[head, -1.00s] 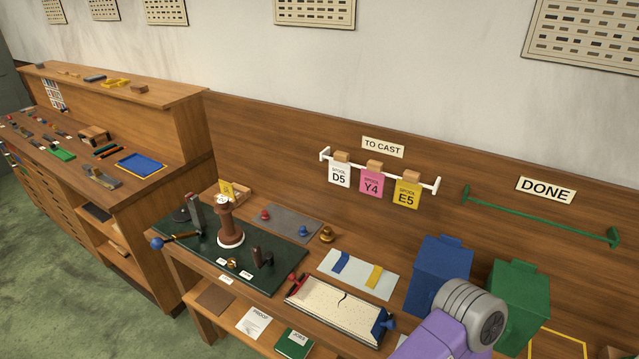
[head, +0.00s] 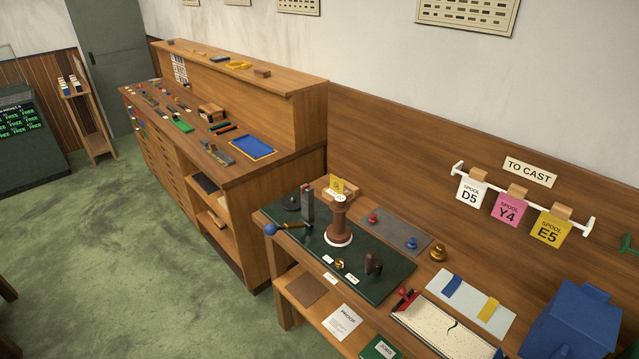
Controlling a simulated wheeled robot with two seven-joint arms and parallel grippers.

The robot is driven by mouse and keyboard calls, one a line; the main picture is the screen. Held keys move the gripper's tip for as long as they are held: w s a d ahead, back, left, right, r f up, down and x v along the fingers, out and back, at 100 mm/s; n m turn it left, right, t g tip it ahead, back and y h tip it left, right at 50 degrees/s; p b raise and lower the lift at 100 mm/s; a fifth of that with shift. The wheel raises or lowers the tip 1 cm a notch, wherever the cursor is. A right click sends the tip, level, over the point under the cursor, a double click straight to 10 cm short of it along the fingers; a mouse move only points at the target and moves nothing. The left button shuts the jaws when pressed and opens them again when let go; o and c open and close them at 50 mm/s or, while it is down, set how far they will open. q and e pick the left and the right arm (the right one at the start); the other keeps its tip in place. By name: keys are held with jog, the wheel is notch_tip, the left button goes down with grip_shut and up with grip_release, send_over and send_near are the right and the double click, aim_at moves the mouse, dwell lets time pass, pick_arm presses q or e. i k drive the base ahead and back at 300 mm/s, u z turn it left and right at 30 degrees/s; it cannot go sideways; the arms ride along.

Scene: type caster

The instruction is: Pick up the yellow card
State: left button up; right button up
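A yellow card marked "SPOOL E5" (head: 551,230) hangs from a white rail (head: 483,186) on the wooden wall panel at the right. It is the rightmost of three cards, beside a pink card marked "Y4" (head: 510,208) and a white card marked "D5" (head: 471,190). Each hangs under a small wooden clip. A second, smaller yellow card (head: 338,185) stands by a small wooden box behind the brown spool on the bench. Neither of my grippers shows in the head view.
The bench holds a dark green mat (head: 302,240) with tools, a grey mat (head: 396,231), a pale board with blue and yellow strips (head: 470,300) and a blue bin (head: 570,318). A wooden cabinet (head: 262,215) stands left of the bench. The green floor (head: 130,270) is open at left.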

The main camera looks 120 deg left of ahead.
aim_at(337, 185)
jog(key=k, duration=2.45)
jog(key=u, duration=0.85)
